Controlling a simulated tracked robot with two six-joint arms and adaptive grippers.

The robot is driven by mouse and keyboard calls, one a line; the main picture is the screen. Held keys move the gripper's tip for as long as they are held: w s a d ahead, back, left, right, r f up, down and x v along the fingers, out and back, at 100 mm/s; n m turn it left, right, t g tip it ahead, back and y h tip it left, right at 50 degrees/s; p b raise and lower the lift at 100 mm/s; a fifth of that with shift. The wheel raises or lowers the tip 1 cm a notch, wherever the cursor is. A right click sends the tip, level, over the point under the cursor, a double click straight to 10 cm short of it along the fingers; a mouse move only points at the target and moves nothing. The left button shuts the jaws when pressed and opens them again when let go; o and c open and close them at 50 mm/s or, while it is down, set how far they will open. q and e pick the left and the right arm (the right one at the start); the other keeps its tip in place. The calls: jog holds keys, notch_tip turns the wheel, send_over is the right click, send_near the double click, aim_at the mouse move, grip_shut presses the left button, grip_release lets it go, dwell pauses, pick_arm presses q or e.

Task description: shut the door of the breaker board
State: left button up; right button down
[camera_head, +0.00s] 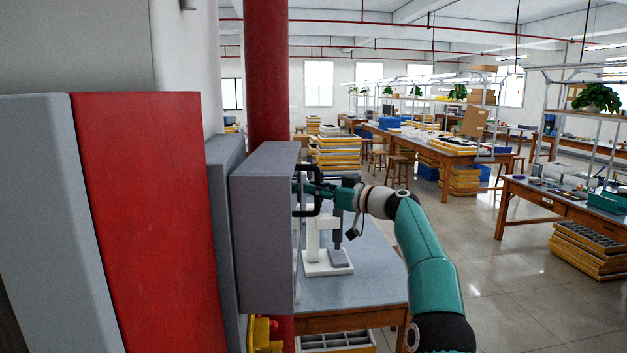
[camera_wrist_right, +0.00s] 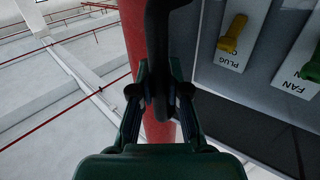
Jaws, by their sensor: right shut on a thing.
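The breaker board (camera_head: 262,230) is a grey box on the left in the head view, seen mostly from its side. A black bracket-shaped handle (camera_head: 318,206) stands out from its right face. My right gripper (camera_head: 310,188) is shut on this handle. In the right wrist view the dark handle (camera_wrist_right: 160,35) runs between the fingers of the right gripper (camera_wrist_right: 160,95). Beside it, a grey panel shows a yellow switch (camera_wrist_right: 232,33) labelled PLUG and a green switch (camera_wrist_right: 312,68) labelled FAN. How far the door stands open is hard to tell. My left gripper is out of view.
A red column (camera_head: 267,70) rises behind the board. A red panel (camera_head: 145,220) and grey panels stand at the left. A grey-topped table (camera_head: 370,280) with a white stand (camera_head: 326,263) is under my right arm. Open floor lies to the right, before workbenches (camera_head: 560,205).

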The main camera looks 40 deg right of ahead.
jog(key=shift+w, duration=0.15)
jog(key=shift+s, duration=0.25)
jog(key=c, duration=1.1)
grip_release()
jog(key=shift+w+a, duration=0.1)
jog(key=shift+w, duration=0.05)
jog(key=shift+c, duration=0.2)
jog(key=shift+s+d, duration=0.2)
jog(key=shift+s, duration=0.25)
jog(key=s+d, duration=0.1)
jog(key=s, duration=1)
jog(key=shift+d, duration=0.35)
jog(key=shift+f, duration=0.1)
